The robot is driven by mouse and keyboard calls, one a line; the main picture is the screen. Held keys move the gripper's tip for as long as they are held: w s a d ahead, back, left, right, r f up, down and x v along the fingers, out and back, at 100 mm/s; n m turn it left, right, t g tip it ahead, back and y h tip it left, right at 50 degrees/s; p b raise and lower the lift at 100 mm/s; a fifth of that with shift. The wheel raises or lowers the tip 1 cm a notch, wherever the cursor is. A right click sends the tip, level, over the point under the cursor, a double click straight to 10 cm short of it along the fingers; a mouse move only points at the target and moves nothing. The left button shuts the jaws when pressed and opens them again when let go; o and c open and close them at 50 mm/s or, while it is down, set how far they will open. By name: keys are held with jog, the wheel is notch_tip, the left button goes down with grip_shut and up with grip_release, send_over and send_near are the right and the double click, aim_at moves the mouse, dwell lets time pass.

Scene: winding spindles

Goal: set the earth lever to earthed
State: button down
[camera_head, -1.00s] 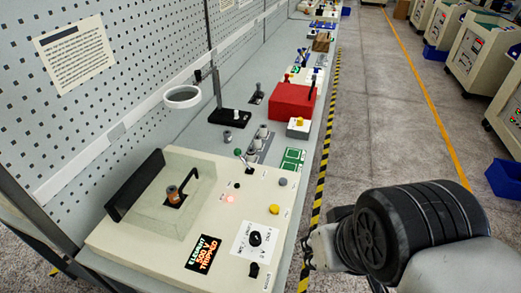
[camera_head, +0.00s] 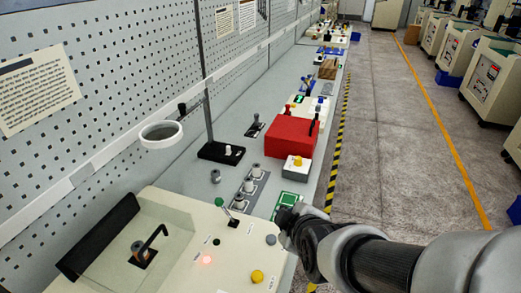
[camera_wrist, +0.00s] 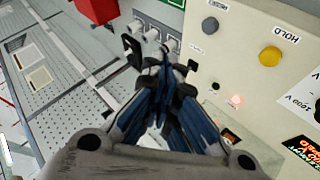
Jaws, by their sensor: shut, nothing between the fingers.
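The earth lever (camera_head: 220,203) appears to be the small lever with a green knob at the far edge of the cream tester (camera_head: 230,232). It leans up and left in the head view. I cannot make out its green knob in the wrist view, where my fingers cover part of the panel. My gripper (camera_wrist: 163,65) is shut and empty, its blue-and-black fingers together above the tester's edge. In the head view my arm comes in from the right, and its dark end is right of the lever, apart from it.
A yellow button (camera_head: 257,276), a grey button (camera_head: 271,240) and a lit red lamp (camera_head: 206,261) are on the tester. A rack of grey spindles (camera_head: 248,185), a green board (camera_head: 285,204) and a red box (camera_head: 292,137) lie beyond. A ring magnifier (camera_head: 161,134) stands left.

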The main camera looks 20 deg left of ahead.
jog(key=a+f+n+t+y+b, duration=0.1)
jog(key=a+f+n, duration=0.2)
jog(key=a+n, duration=0.15)
jog(key=a+f+n+y, duration=0.1)
jog(key=a+f+n, duration=0.2)
jog(key=a, duration=0.3)
jog(key=n+t+y, duration=0.1)
jog(key=n+y, duration=0.1)
jog(key=n, duration=0.4)
send_near(225, 211)
jog(key=s+a+r, duration=0.1)
jog(key=s+a, duration=0.2)
jog(key=a, duration=0.1)
jog(key=shift+s+d+r+b, duration=0.2)
jog(key=shift+b, duration=0.15)
jog(key=shift+w, duration=0.1)
jog(key=b+x, duration=0.1)
jog(key=x, duration=0.4)
jog(key=b+x, duration=0.1)
jog(key=x, duration=0.3)
jog(key=shift+w+a, duration=0.3)
jog(key=shift+a, duration=0.05)
